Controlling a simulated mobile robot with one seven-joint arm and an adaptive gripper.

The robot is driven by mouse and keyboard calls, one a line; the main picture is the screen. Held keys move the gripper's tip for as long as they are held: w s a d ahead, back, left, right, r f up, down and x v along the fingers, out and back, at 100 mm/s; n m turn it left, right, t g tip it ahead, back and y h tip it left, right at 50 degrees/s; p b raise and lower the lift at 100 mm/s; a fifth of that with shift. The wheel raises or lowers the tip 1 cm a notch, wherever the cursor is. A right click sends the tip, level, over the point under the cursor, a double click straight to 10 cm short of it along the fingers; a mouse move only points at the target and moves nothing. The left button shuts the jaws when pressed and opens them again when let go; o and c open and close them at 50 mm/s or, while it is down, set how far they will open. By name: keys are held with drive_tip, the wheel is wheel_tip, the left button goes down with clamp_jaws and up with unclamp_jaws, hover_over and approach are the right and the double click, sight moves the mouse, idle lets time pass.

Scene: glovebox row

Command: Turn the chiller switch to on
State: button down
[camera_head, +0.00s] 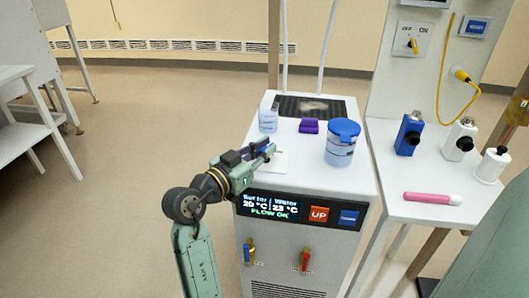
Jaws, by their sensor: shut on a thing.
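The white chiller (350,180) stands in the middle, with its front display (268,206) lit and reading "FLOW OK". My gripper (267,149) is over the left front of its top, shut on a small blue part. The fingers mostly hide that part, and I cannot tell whether it is the chiller's switch. A pale square plate (281,163) lies right beside the fingertips on the chiller top.
A clear bottle (268,118), a purple block (309,126) and a blue-lidded jar (342,144) stand on the chiller. The side table (390,172) holds blue and white devices and a pink cylinder (432,198).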

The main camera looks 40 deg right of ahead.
drive_tip(key=c, duration=1.7)
unclamp_jaws()
drive_tip(key=a, duration=0.4)
drive_tip(key=s+a, duration=0.1)
drive_tip(key=a, duration=0.3)
drive_tip(key=s+a, duration=0.1)
drive_tip(key=a, duration=0.2)
drive_tip(key=shift+a, duration=0.4)
